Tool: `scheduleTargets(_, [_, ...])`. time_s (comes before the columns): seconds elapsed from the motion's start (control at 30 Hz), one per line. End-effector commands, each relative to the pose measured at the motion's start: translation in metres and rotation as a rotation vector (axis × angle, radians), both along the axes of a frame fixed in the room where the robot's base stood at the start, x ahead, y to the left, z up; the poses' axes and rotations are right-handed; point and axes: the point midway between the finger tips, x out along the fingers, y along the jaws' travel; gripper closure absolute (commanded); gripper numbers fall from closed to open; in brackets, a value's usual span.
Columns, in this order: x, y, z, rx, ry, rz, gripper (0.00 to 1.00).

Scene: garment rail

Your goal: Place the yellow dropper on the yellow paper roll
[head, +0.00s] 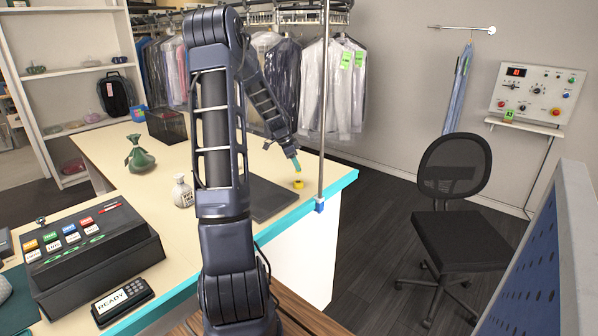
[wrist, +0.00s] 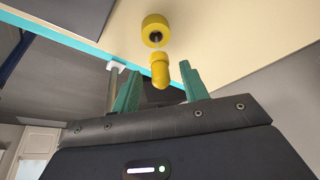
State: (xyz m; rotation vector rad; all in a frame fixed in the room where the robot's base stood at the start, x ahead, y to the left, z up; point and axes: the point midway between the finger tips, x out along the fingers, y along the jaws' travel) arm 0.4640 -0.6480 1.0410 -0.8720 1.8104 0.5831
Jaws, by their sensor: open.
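The yellow paper roll (head: 298,184) sits on the counter near its teal edge, beside the metal post. In the wrist view the roll (wrist: 153,24) shows a dark centre hole. The yellow dropper (wrist: 160,73) is just beyond and between my gripper's green fingers (wrist: 161,88), with gaps on both sides; its pale tip points at the roll's hole. I cannot tell whether the tip touches the roll. In the head view my gripper (head: 295,163) is right above the roll, open, pointing down.
A dark flat mat (head: 272,199) lies left of the roll. A metal post (head: 323,120) rises close to its right. A white bottle (head: 182,192), a green vase (head: 139,156) and a dark mesh bin (head: 167,126) stand further left. Bagged garments (head: 335,85) hang behind.

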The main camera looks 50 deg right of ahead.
Motion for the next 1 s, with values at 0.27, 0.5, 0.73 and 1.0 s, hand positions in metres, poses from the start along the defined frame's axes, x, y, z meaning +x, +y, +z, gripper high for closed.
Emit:
scheduleTargets(0.27, [0.013,0.016,0.047,-0.002,-0.002,0.001,0.56])
scheduleTargets(0.5, [0.017,0.021,0.066,0.0,0.0,-0.001,0.56])
scheduleTargets(0.73, [0.019,0.025,0.07,0.003,-0.003,0.01,0.56])
scheduleTargets(1.0, [0.047,0.099,0.102,0.065,-0.042,0.256,0.56])
